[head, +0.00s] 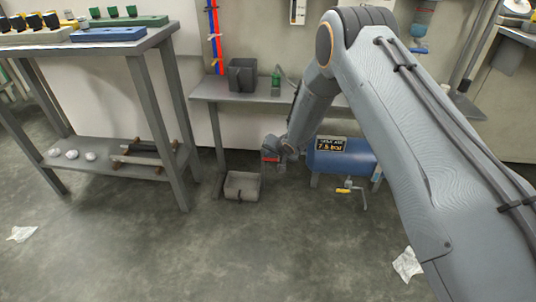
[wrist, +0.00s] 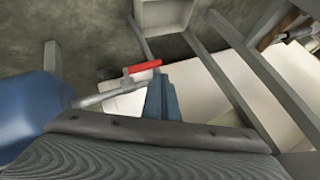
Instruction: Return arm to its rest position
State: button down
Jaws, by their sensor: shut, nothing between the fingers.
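My arm reaches from the right side of the head view down to the low grey bench. My gripper (head: 272,152) is at its far end, in front of the bench's lower edge and above and to the right of a grey open bin on the floor. It is small there. In the wrist view my gripper's blue-grey fingers (wrist: 162,100) are together, with nothing seen between them. A red bar (wrist: 145,67) with a grey rod shows beside the fingers. I cannot tell whether it touches them.
The grey bin (head: 242,187) stands on the floor. A blue tank (head: 340,160) is right of my gripper, close to the forearm. The low bench (head: 225,90) holds a dark container (head: 243,75). A tall table (head: 165,40) stands left. The floor in front is mostly clear.

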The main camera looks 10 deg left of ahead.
jog(key=s+d+r+n+g+h+p, duration=0.1)
jog(key=s+d+r+n+h, duration=0.15)
jog(key=s+r, duration=0.75)
jog(key=s+d+r+n+g+h, duration=0.1)
jog(key=s+d+r, duration=0.2)
jog(key=s+r, duration=0.75)
jog(key=s+d+r+n+g+h, duration=0.15)
jog(key=s+d+r, duration=0.25)
jog(key=s, duration=1)
jog(key=s+d+r+n+g, duration=0.3)
jog(key=s+d+r, duration=0.1)
jog(key=s, duration=1)
jog(key=d+r+m+p, duration=0.3)
jog(key=d+r+p, duration=0.7)
jog(key=r+p, duration=0.2)
jog(key=d+r+m+p, duration=0.4)
jog(key=d+r+p, duration=0.6)
jog(key=r+p, duration=0.3)
jog(key=shift+s+r+p, duration=0.3)
jog(key=shift+p, duration=0.9)
